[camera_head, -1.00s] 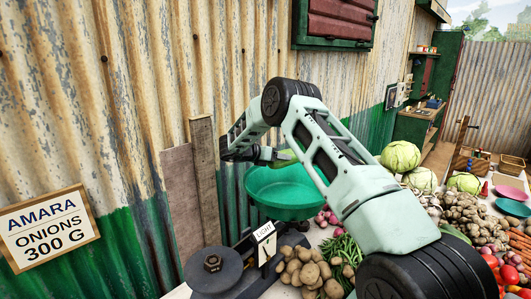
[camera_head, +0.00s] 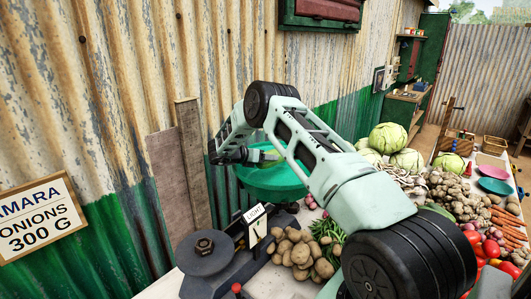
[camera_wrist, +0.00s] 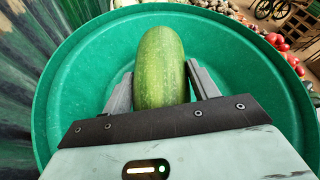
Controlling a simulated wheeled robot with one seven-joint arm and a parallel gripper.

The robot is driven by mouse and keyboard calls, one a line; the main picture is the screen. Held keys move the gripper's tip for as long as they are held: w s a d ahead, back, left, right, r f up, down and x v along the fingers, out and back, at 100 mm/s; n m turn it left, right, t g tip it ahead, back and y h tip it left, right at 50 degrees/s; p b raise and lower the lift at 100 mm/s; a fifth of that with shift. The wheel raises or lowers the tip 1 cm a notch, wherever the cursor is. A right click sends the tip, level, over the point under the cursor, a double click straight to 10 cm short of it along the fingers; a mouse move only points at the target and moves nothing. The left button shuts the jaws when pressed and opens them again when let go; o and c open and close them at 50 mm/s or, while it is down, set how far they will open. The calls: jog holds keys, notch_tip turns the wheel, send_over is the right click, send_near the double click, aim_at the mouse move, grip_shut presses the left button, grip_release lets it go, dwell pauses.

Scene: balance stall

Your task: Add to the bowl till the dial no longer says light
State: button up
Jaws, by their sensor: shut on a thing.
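My gripper (camera_wrist: 161,92) is shut on a long green squash-like vegetable (camera_wrist: 160,65), one finger on each side of it. In the wrist view the vegetable is inside the outline of the green bowl (camera_wrist: 75,75); whether it touches the bowl's floor I cannot tell. In the head view the bowl (camera_head: 275,190) sits on the far side of the dark balance scale, partly behind my arm. The dial (camera_head: 256,226) has a label reading "LIGHT" on top. No onions show in the visible part of the bowl.
A sign (camera_head: 38,222) reads "AMARA ONIONS 300 G", its left edge cut off. A dark round weight (camera_head: 205,262) sits on the scale's near end. Potatoes (camera_head: 300,254), green beans (camera_head: 327,232), cabbages (camera_head: 388,137) and other vegetables crowd the table to the right.

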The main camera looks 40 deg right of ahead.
jog(key=shift+f+b, duration=2.7)
jog(key=shift+f, duration=0.05)
jog(key=o, duration=1.2)
jog(key=shift+o, duration=0.2)
jog(key=shift+r, duration=0.1)
jog(key=shift+r+p, duration=0.65)
jog(key=shift+r, duration=4.3)
